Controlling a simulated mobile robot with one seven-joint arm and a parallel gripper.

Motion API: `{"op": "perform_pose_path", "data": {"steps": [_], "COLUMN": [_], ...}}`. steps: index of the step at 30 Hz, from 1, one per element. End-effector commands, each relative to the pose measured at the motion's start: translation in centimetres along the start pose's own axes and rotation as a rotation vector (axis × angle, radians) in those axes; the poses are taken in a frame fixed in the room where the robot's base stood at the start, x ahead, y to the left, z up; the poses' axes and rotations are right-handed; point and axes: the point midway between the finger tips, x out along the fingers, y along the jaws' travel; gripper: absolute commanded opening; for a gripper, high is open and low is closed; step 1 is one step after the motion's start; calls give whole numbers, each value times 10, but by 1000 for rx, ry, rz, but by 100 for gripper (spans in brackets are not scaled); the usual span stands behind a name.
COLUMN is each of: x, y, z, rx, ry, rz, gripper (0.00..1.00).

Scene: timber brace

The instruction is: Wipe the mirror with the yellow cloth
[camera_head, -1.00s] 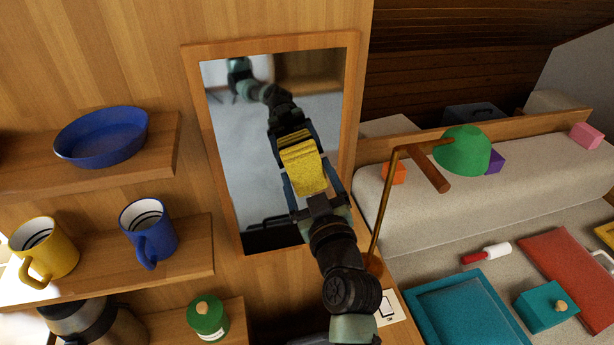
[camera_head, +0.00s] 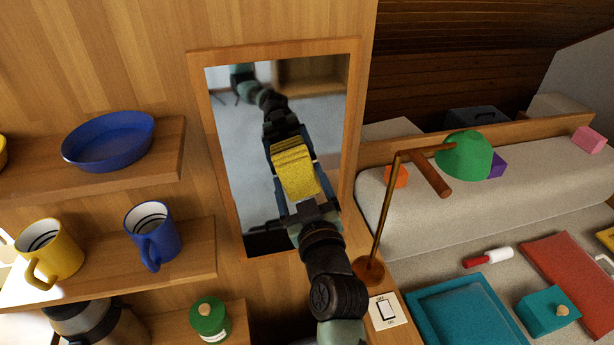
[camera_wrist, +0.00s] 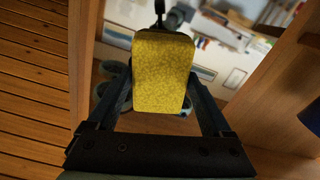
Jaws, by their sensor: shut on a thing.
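The mirror (camera_head: 235,150) is a tall rectangle in a wooden frame on the timber wall, in the middle of the head view. My gripper (camera_head: 293,168) is in front of it, shut on the folded yellow cloth (camera_head: 294,172). My arm and its reflection cover part of the glass. In the wrist view the cloth (camera_wrist: 163,72) sits between the two fingers (camera_wrist: 163,100), with the mirror's reflection behind it. I cannot tell whether the cloth touches the glass.
Left of the mirror, shelves hold a blue bowl (camera_head: 108,142), a yellow mug (camera_head: 47,252), a blue mug (camera_head: 153,236) and a green jar (camera_head: 210,320). To the right stand a lamp with a green shade (camera_head: 465,157) and a switch plate (camera_head: 387,311).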

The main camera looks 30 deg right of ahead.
Motion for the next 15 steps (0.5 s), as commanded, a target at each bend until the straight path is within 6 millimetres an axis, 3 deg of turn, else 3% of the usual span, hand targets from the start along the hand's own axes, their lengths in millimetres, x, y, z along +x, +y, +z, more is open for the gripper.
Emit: {"op": "perform_pose_path", "data": {"steps": [15], "x": [1], "y": [-6], "z": [-3], "rx": [1], "ry": [0], "rz": [0], "gripper": [28]}}
